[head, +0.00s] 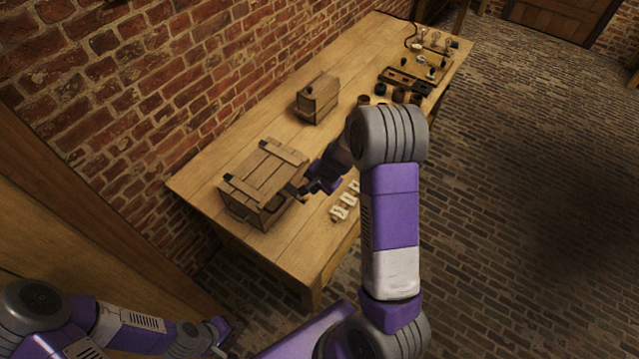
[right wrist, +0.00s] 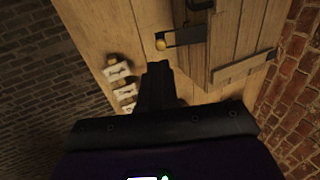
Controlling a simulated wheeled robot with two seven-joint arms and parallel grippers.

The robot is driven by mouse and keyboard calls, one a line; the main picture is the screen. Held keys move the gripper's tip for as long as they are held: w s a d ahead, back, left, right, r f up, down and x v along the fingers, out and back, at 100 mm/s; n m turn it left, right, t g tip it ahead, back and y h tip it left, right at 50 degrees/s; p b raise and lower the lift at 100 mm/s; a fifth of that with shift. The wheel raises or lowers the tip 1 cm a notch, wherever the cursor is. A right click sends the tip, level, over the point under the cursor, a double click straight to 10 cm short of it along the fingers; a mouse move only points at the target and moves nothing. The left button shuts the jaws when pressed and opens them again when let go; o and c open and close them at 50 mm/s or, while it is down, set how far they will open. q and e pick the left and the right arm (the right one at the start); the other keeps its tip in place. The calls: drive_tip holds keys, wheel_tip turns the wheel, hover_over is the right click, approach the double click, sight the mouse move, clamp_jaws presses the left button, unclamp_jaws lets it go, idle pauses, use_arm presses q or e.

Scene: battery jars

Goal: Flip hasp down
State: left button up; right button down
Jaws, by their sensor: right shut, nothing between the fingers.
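A slatted wooden crate (head: 250,180) with a closed lid stands at the near end of the bench. Its dark metal hasp (right wrist: 188,36) shows in the right wrist view, reaching out sideways past the crate's edge, with a small brass knob (right wrist: 160,44) at its outer end. I cannot tell the hasp's exact tilt. My right gripper (head: 304,189) is beside the crate's right side, close to the hasp. In the right wrist view its fingers (right wrist: 158,72) are together and empty, just below the knob; contact is unclear. My left gripper (head: 228,334) is low at the left, away from the bench.
A smaller wooden box (head: 317,98) stands further along the bench (head: 215,165). White labelled pieces (head: 345,203) lie near the bench's right edge, close to my right arm. Dark jars and apparatus (head: 410,80) fill the far end. A brick wall (head: 120,90) runs behind.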

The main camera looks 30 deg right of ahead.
sight(307, 198)
drive_tip(key=x, duration=0.6)
drive_tip(key=shift+w+f, duration=0.1)
drive_tip(key=shift+f, duration=0.05)
drive_tip(key=shift+b, duration=0.35)
